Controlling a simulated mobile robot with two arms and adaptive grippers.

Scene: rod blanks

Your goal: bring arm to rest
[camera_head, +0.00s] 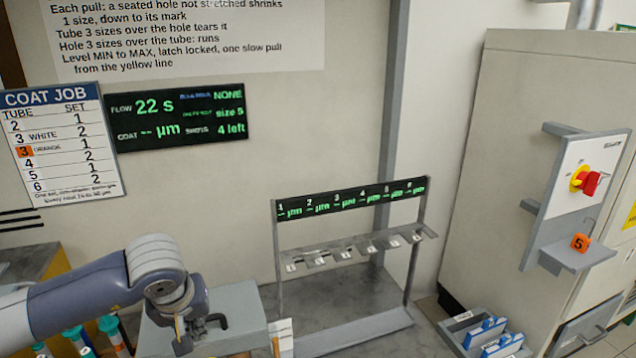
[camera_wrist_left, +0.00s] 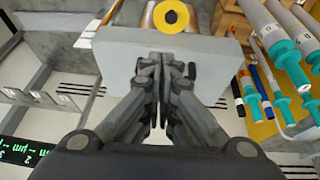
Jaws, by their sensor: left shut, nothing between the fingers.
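My left arm comes in from the left in the head view, and its gripper (camera_head: 200,328) hangs at the lower left, over or in front of a plain grey block (camera_head: 240,318). In the left wrist view the two fingers (camera_wrist_left: 162,66) are together with nothing between them. The grey block (camera_wrist_left: 112,58) lies beyond the fingertips there; I cannot tell whether they touch it. My right gripper is not in view.
A metal rack (camera_head: 345,250) with numbered slots stands right of my gripper. Teal-ended tubes (camera_head: 112,332) stand at the lower left, close to my arm. A yellow ring (camera_wrist_left: 171,17) sits past the block. A grey cabinet (camera_head: 520,130) with a red switch (camera_head: 590,182) is at right.

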